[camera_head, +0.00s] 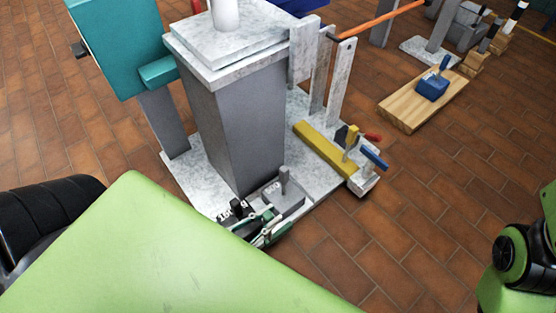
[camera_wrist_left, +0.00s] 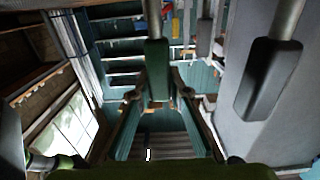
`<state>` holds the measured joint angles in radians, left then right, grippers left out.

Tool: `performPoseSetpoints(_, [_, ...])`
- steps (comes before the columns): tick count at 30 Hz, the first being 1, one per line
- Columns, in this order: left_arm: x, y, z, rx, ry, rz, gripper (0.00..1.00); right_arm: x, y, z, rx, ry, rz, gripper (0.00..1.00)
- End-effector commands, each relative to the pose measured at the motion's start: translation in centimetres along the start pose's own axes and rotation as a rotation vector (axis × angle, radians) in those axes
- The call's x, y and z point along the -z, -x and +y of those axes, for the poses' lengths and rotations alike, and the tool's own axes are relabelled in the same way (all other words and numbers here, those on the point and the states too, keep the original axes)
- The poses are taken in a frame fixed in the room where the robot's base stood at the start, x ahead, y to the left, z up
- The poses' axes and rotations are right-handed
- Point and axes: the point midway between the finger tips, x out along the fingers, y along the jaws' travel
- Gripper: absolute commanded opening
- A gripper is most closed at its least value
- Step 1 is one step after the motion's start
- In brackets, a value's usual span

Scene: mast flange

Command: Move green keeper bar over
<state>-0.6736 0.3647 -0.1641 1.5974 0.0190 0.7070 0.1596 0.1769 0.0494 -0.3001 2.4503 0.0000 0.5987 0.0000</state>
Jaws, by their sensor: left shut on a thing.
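My left gripper (camera_head: 256,220) is low at the front edge of the pale mast base, largely behind my green arm cover. A narrow dark green piece, apparently the green keeper bar (camera_head: 271,234), shows at its fingers. In the left wrist view, the left gripper's fingers (camera_wrist_left: 156,98) close from both sides on a dark green block (camera_wrist_left: 157,68) below a grey rod. How much of the bar lies hidden behind the fingers I cannot tell. My right gripper is out of view.
A grey column (camera_head: 228,130) rises behind the gripper. A grey block with an upright handle (camera_head: 285,190) stands beside it. A yellow bar (camera_head: 322,150) and blue-handled lever (camera_head: 374,158) lie to the right. A wooden board (camera_head: 405,110) bears a blue block (camera_head: 433,86).

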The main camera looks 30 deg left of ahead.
Motion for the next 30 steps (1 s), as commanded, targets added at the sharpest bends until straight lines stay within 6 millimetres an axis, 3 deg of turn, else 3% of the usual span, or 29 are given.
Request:
performPoseSetpoints(11, [-0.2, 0.6, 0.1, -0.001, 0.001, -0.003, 0.0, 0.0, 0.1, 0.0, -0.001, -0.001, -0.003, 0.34])
performPoseSetpoints(12, [-0.2, 0.6, 0.1, -0.001, 0.001, -0.003, 0.25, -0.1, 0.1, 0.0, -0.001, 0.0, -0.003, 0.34])
performPoseSetpoints(14, [-0.2, 0.6, 0.1, -0.001, 0.001, -0.003, 0.35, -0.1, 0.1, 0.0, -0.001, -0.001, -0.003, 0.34])
performPoseSetpoints(24, [-0.1, 0.6, 0.0, -0.001, 0.0, -0.001, 0.35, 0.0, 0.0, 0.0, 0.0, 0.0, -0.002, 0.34])
performPoseSetpoints(30, [-0.2, 3.0, 0.1, -0.001, 0.0, -0.006, 0.35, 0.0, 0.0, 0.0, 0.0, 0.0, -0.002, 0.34])
